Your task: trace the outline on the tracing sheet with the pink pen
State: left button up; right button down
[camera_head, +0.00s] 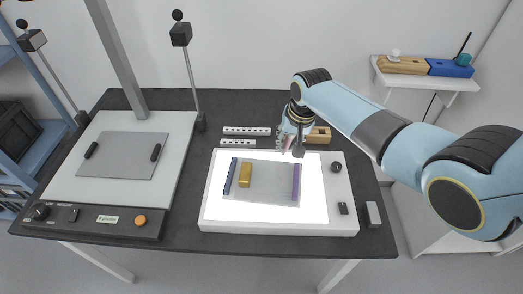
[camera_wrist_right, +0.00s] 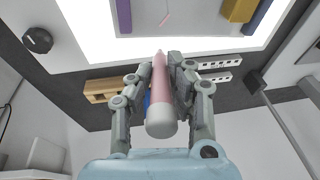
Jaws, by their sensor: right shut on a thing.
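My right gripper (camera_head: 295,137) is shut on the pink pen (camera_head: 287,143), over the back edge of the white light panel (camera_head: 212,205). In the right wrist view the gripper (camera_wrist_right: 162,72) has a finger on each side of the pen (camera_wrist_right: 160,110), whose blunt end faces the camera. The grey translucent tracing sheet (camera_head: 268,183) lies on the panel. A faint pinkish mark (camera_wrist_right: 166,18) shows on the sheet; the rest of the outline is too faint to make out. I cannot tell whether the tip touches anything. My left gripper is out of view.
A blue bar (camera_head: 230,176), a yellow bar (camera_head: 245,174) and a purple bar (camera_head: 296,182) lie on the sheet. Behind the panel are white perforated strips (camera_head: 246,130) and a wooden block (camera_head: 319,135). A black knob (camera_head: 337,166) sits right. A second board (camera_head: 115,154) stands left.

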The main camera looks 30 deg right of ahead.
jog(key=shift+r+p, duration=1.45)
jog(key=shift+r, duration=0.2)
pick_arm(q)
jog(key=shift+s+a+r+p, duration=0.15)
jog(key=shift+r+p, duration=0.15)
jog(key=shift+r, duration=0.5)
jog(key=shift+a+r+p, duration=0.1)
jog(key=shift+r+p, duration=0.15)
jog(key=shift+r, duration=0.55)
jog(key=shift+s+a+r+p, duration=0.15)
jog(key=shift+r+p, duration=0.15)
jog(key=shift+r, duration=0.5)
pick_arm(e)
jog(key=shift+r, duration=1.1)
